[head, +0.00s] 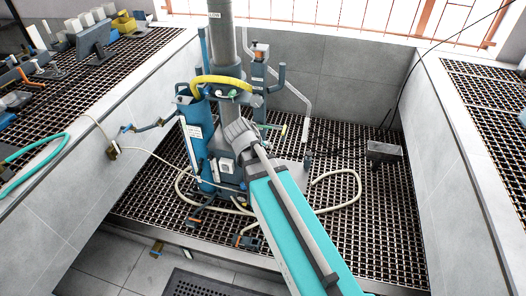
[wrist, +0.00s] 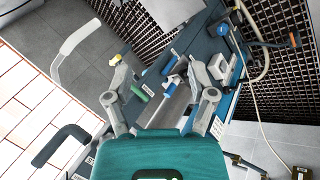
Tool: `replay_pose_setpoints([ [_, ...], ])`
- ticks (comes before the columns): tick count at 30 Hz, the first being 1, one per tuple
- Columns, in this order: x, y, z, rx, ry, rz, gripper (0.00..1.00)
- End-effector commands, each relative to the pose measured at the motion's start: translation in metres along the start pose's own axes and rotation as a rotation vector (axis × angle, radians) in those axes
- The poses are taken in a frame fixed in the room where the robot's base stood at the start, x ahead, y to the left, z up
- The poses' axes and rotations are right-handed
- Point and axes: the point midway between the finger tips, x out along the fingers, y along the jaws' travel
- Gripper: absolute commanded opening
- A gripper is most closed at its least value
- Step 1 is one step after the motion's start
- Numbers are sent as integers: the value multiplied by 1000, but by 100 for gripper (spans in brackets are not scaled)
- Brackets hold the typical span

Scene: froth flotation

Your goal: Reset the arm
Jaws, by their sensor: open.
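My gripper (wrist: 160,74) is open in the wrist view, its two grey fingers spread apart with nothing held between them. Behind the fingers is the blue flotation machine (wrist: 228,45), with small fittings and a green-ended handle (wrist: 139,92) showing in the gap. I cannot tell whether the fingers touch any of it. In the head view my teal arm reaches from the bottom right up to the flotation machine (head: 196,140), and its far end is close in front of the machine. The fingers cannot be made out there.
A yellow hose (head: 222,80) arches across the machine's column (head: 222,40). A pale hose (head: 345,203) curls over the grating (head: 385,220). A grey box (head: 384,151) stands at right. Concrete ledges flank both sides; the left one carries several items and a teal hose (head: 40,155).

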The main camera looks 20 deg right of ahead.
Motion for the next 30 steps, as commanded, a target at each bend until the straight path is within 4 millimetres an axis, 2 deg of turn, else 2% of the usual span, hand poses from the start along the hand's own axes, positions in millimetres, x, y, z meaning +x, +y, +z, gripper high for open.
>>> replay_pose_setpoints([
  [12,0,0,0,1,1,2,72],
  [17,-3,-1,6,23,-14,-31,72],
  [23,-16,-8,30,106,-75,-168,72],
  [30,-43,-25,63,226,-176,-396,72],
])
